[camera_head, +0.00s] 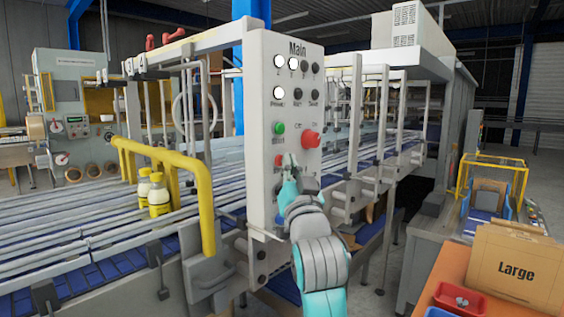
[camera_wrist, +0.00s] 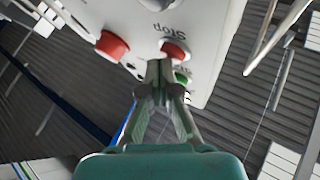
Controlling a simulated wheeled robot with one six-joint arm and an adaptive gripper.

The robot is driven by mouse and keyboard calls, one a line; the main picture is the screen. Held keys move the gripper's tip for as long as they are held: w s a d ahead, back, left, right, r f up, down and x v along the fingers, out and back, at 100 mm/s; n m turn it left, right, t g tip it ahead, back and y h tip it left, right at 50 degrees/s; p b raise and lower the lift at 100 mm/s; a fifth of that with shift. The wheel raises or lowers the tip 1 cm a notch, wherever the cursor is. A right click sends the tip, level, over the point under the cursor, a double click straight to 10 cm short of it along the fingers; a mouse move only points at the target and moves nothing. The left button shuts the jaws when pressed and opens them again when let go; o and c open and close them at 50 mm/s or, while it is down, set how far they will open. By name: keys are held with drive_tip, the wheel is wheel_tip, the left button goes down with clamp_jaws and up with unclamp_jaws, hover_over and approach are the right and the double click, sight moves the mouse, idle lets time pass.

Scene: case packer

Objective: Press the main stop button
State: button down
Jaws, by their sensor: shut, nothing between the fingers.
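The grey-white Main panel (camera_head: 256,90) stands upright in the middle of the head view. Its small red stop button (camera_head: 278,160) sits below the green start button (camera_head: 279,128); a larger red knob (camera_head: 311,139) is to their right. My gripper (camera_head: 290,161) is shut and empty, its tips right in front of the panel by the stop button. In the wrist view the closed tips (camera_wrist: 158,68) overlap the lower left edge of the stop button (camera_wrist: 174,51), beside the "Stop" label. I cannot tell whether they touch it. The green button (camera_wrist: 182,79) is partly hidden behind a finger.
A yellow rail (camera_head: 207,215) and two yellow-and-white bottles (camera_head: 158,196) are left of the panel on the conveyor. Metal guide bars (camera_head: 355,130) stand to the right. A cardboard box marked Large (camera_head: 515,268) and a red tray (camera_head: 460,299) are at the lower right.

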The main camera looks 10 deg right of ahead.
drive_tip(key=shift+s+d, duration=0.4)
drive_tip(key=shift+s, duration=0.15)
drive_tip(key=s+d, duration=0.1)
drive_tip(key=s, duration=0.1)
drive_tip(key=s+d, duration=0.2)
idle(0.5)
drive_tip(key=shift+f, duration=0.1)
idle(0.4)
